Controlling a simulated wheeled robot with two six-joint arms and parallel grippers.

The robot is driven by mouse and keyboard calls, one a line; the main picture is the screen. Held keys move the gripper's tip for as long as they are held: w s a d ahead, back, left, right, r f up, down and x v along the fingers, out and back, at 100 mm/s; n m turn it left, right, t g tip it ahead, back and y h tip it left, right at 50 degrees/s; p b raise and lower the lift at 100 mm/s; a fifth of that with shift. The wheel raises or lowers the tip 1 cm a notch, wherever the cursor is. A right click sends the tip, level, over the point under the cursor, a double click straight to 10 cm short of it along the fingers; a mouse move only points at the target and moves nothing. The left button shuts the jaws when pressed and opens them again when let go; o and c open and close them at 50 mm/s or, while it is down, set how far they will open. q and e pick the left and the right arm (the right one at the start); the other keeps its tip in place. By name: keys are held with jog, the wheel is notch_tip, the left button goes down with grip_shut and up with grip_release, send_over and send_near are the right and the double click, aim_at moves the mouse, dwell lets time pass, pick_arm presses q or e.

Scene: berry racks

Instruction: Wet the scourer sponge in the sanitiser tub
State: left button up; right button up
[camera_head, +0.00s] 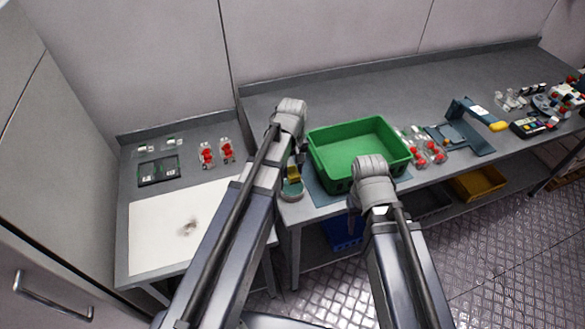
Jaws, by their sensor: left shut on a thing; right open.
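A small yellow scourer sponge (293,172) shows just above the small round sanitiser tub (292,194) at the left front of the long bench. My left gripper (298,158) points down there and is shut on the sponge, with its fingers mostly hidden behind my wrist. The sponge overlaps the tub's opening in the picture; I cannot tell whether it touches the liquid. My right gripper (356,202) is open and empty in front of the green crate, its fingers mostly hidden by its own wrist.
A green crate (328,170) stands right of the tub on a dark mat. Berry punnets (428,147), a blue stand (468,128) and a scale lie further right. The lower left table holds a stained white board (160,222), a dark tray and two punnets (217,152).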

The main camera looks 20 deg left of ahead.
aim_at(292, 171)
pick_arm(q)
jog(key=shift+f+b, duration=1.65)
jog(key=shift+f, duration=0.35)
pick_arm(e)
jog(key=shift+f, duration=2.05)
pick_arm(q)
jog(key=shift+f+b, duration=0.5)
pick_arm(e)
jog(key=shift+f, duration=0.5)
pick_arm(q)
jog(key=shift+r, duration=0.1)
pick_arm(e)
jog(key=shift+r, duration=0.1)
pick_arm(q)
notch_tip(292, 171, up, 7)
jog(key=p, duration=0.7)
pick_arm(e)
notch_tip(292, 171, up, 7)
pick_arm(q)
notch_tip(292, 171, down, 4)
jog(key=b, duration=0.3)
jog(key=shift+r, duration=0.35)
pick_arm(e)
notch_tip(292, 171, down, 3)
jog(key=shift+f, duration=0.1)
